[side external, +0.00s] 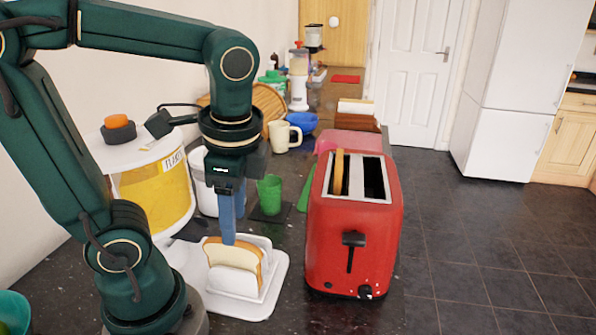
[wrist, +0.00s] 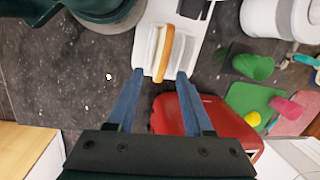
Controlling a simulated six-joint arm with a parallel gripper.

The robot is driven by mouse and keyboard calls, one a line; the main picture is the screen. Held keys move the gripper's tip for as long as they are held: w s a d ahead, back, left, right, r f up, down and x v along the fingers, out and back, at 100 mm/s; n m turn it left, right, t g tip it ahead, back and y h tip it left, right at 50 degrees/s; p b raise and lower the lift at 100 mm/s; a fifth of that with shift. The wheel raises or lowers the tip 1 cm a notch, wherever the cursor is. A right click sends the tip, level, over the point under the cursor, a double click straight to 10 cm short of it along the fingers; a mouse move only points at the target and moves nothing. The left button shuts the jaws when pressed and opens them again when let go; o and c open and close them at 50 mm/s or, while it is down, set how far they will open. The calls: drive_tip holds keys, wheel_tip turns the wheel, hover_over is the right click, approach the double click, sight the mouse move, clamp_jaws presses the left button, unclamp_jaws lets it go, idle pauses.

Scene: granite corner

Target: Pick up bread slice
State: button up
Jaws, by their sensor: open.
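A bread slice (side external: 232,257) with a brown crust stands upright in a white holder (side external: 270,292). In the wrist view the slice (wrist: 162,52) shows edge-on in the white holder (wrist: 184,35). My gripper (side external: 228,240) points down, its blue fingertips at the top of the slice. In the wrist view my gripper (wrist: 160,73) is open, one finger on each side of the slice's lower end, with gaps visible. Contact cannot be told. A red toaster (side external: 340,240) stands to the right, with another slice (side external: 339,172) in its left slot.
A yellow-and-white canister (side external: 155,195) stands behind my arm. A green cup (side external: 269,194), a cream mug (side external: 284,136) and a blue bowl (side external: 301,122) are farther back. The dark counter between holder and toaster is narrow but clear.

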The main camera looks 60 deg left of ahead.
sight(234, 265)
drive_tip(key=shift+w+a+f+m+g+y, duration=0.15)
drive_tip(key=shift+w+a+f+m+g, duration=0.15)
drive_tip(key=shift+g, duration=0.2)
drive_tip(key=shift+w+a+f+m+g+y, duration=0.1)
drive_tip(key=shift+a+f+m+g+y, duration=0.05)
drive_tip(key=shift+m+g, duration=0.3)
drive_tip(key=shift+w+a+f+g, duration=0.1)
drive_tip(key=shift+w+f+g, duration=0.1)
drive_tip(key=shift+f+g, duration=0.3)
drive_tip(key=shift+x, duration=2.7)
drive_tip(key=shift+c, duration=0.3)
clamp_jaws()
